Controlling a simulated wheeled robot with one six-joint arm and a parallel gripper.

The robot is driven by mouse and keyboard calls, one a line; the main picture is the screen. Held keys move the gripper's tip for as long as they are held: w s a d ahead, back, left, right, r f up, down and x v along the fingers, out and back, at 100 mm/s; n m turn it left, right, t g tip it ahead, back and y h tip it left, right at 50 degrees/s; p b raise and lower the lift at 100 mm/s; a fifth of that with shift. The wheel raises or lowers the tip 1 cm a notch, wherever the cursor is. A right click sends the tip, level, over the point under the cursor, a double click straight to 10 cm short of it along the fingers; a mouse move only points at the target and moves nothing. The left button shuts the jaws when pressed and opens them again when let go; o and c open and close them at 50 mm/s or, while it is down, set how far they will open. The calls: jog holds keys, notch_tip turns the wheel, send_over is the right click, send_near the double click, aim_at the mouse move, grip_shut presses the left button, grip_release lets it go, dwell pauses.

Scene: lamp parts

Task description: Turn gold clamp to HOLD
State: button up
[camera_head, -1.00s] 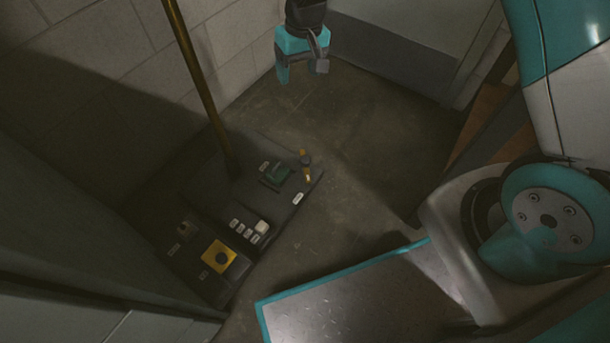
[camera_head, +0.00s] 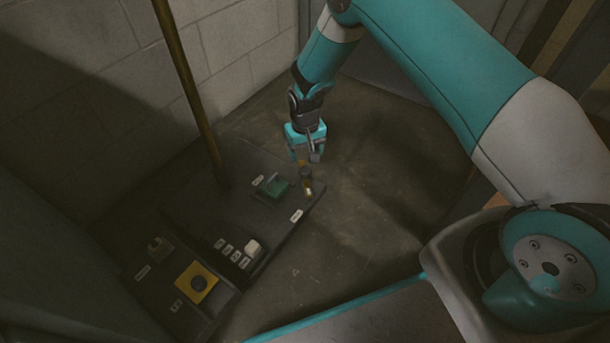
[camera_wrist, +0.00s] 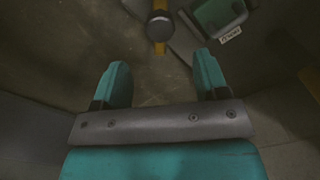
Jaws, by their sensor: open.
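The gold clamp (camera_head: 309,191) stands at the right end of the dark base panel (camera_head: 232,205). It has a dark round knob with a gold bar across it. In the wrist view the clamp (camera_wrist: 160,26) is at the top centre, its gold bar running roughly up and down the picture. My gripper (camera_head: 305,156) is just above and behind the clamp, pointing down. In the wrist view my gripper (camera_wrist: 161,64) has its two teal fingers spread with nothing between them. The clamp lies beyond the fingertips, apart from them. The HOLD mark cannot be read.
A green switch block (camera_head: 271,186) sits just left of the clamp; it also shows in the wrist view (camera_wrist: 218,14). A brass pole (camera_head: 195,92) rises from the panel. A yellow button plate (camera_head: 196,283) is nearer. Bare floor (camera_head: 370,200) lies to the right.

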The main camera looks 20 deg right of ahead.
aim_at(306, 170)
notch_tip(306, 170, down, 8)
jog(key=b, duration=0.3)
jog(key=shift+f+b, duration=0.1)
jog(key=shift+b, duration=0.2)
jog(key=shift+c, duration=0.4)
grip_shut()
jog(key=shift+d, duration=0.1)
